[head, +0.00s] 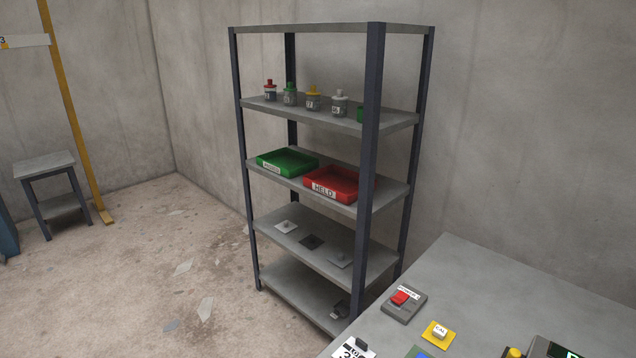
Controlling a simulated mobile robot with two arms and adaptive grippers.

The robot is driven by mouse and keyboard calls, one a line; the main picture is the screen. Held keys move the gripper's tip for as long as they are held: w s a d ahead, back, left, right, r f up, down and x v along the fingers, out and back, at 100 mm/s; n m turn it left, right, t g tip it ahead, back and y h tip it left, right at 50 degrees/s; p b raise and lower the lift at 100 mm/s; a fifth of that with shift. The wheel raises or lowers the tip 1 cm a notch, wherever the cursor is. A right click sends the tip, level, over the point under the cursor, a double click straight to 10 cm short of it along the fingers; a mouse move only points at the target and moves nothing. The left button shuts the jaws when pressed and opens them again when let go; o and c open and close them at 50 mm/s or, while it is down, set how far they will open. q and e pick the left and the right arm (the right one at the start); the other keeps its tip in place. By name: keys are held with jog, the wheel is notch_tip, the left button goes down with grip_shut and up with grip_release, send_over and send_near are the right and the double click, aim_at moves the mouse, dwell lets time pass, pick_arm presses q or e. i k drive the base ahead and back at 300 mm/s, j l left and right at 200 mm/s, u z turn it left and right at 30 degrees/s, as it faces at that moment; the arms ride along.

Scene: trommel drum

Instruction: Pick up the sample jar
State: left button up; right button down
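Several small jars stand upright in a row on the upper shelf of a metal rack. From left to right they are a red-topped jar (270,93), a green-topped jar (290,97), a yellow-topped jar (313,101) and a white-topped jar (339,106). Their labels are too small to read surely, and I cannot tell which one is the sample jar. A green object (361,115) beside them is partly hidden by the rack's front post. Neither of my grippers is in view.
The rack (375,150) also holds a green tray (287,162), a red tray (331,184) marked HELD, and small flat plates lower down. A grey table (480,290) with a red-button box (404,304) stands at front right. A stool (46,166) is at left; floor between is mostly clear.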

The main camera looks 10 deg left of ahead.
aim_at(290, 98)
jog(key=i+j+z, duration=0.1)
jog(key=j, duration=0.3)
jog(key=i+j+z, duration=0.1)
jog(key=i+j, duration=0.35)
jog(key=j, duration=0.4)
jog(key=i+j+z, duration=0.15)
jog(key=j, duration=0.25)
jog(key=i+j+z, duration=0.1)
jog(key=j, duration=0.35)
jog(key=i+j+z, duration=0.1)
jog(key=i+j, duration=0.15)
jog(key=j, duration=0.2)
jog(key=i+j, duration=0.1)
jog(key=j, duration=0.4)
jog(key=i+j+z, duration=0.15)
jog(key=j, duration=0.3)
